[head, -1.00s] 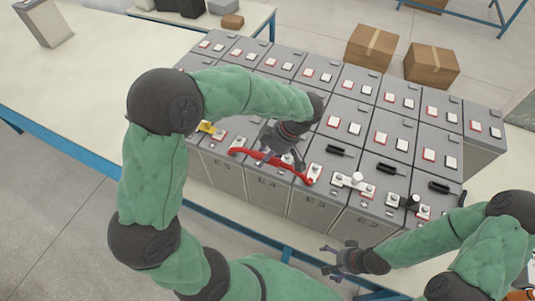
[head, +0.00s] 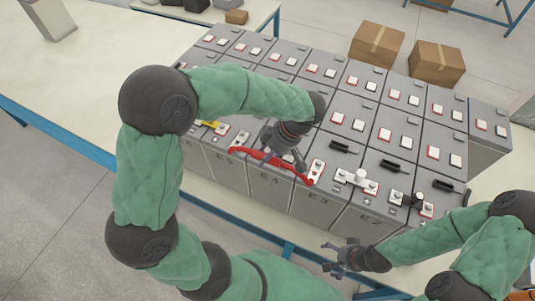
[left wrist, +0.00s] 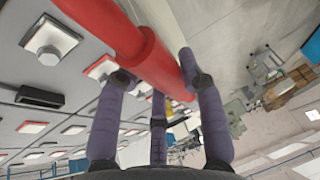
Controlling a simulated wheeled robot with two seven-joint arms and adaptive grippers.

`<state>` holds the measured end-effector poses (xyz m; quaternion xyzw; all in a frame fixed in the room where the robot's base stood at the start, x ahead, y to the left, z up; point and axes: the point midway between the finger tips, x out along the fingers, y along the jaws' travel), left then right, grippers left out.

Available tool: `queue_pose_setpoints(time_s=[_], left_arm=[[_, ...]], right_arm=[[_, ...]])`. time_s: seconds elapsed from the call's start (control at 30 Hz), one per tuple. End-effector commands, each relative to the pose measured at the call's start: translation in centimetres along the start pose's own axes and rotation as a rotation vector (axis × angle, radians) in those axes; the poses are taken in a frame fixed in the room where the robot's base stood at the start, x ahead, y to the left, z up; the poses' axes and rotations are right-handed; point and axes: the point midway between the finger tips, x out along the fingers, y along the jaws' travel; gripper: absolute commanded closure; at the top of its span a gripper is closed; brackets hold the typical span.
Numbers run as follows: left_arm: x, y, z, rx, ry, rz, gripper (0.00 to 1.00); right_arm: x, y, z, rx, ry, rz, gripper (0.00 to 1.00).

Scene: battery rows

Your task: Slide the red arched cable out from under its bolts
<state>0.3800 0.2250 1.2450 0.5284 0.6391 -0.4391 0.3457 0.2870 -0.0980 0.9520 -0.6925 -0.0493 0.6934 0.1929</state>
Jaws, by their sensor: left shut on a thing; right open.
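The red arched cable (head: 292,172) lies along the front row of grey battery cells, between a bolted terminal plate (head: 317,170) on its right and another plate (head: 242,138) on its left. My left gripper (head: 285,157) is over the middle of the cable, shut on it. In the left wrist view the cable (left wrist: 118,32) runs from the top left down between the fingertips (left wrist: 156,70). Whether its ends are still under the bolts is too small to tell. My right gripper (head: 343,257) is open and empty, in front of the cells.
Grey cells with red and white terminals (head: 385,134) fill several rows behind. Black bars (head: 395,166) and a white link (head: 355,180) lie on the front cells at right. A yellow piece (head: 208,124) is left of the cable. The pale tabletop (head: 75,100) is mostly clear at left.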

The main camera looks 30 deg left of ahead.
Motion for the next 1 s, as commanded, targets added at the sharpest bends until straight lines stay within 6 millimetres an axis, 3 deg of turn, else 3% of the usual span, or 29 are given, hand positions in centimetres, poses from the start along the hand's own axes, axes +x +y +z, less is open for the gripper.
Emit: queue_pose_setpoints(time_s=[1.0], left_arm=[[0.7, 0.2, 0.3, -0.001, -0.001, 0.002, 1.00]], right_arm=[[1.1, 0.4, 0.0, 0.000, 0.000, 0.000, 0.00]])
